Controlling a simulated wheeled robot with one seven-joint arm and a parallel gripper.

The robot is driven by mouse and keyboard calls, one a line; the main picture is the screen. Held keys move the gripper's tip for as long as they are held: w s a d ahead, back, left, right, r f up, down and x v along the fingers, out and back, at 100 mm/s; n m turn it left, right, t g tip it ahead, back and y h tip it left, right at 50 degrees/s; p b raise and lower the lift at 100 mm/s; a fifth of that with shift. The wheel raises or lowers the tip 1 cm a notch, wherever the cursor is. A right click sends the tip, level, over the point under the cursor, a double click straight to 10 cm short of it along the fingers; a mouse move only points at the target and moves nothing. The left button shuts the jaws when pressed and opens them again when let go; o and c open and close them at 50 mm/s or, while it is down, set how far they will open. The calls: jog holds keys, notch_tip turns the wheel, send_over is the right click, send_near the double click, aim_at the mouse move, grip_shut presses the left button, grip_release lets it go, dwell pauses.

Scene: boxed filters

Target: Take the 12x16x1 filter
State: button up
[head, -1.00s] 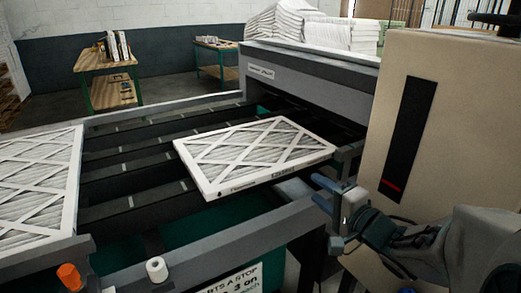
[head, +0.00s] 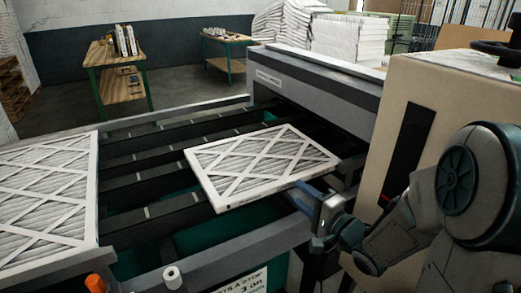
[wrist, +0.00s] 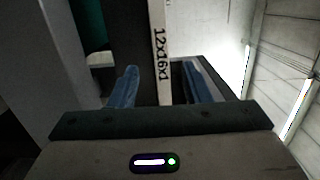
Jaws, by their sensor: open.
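The 12x16x1 filter (head: 262,165) is a flat white-framed pleated panel with a crossed lattice. It lies on the dark rails of the conveyor in the head view. In the wrist view its white edge (wrist: 160,60), printed "12x16x1", stands between my two blue fingers. My gripper (head: 312,197) is at the filter's near right edge in the head view. In the wrist view my gripper (wrist: 160,85) is open, with a gap showing beside the edge. Whether a finger touches the filter cannot be told.
A larger filter (head: 45,195) lies at the left of the conveyor. The conveyor's grey near rail (head: 215,255) runs below my gripper. A beige machine cabinet (head: 440,110) stands close at right. An orange knob (head: 95,284) and a white roll (head: 172,277) are at the near edge.

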aim_at(289, 185)
jog(key=x, duration=0.3)
jog(key=shift+x, duration=2.7)
jog(key=shift+s+r, duration=0.1)
grip_shut()
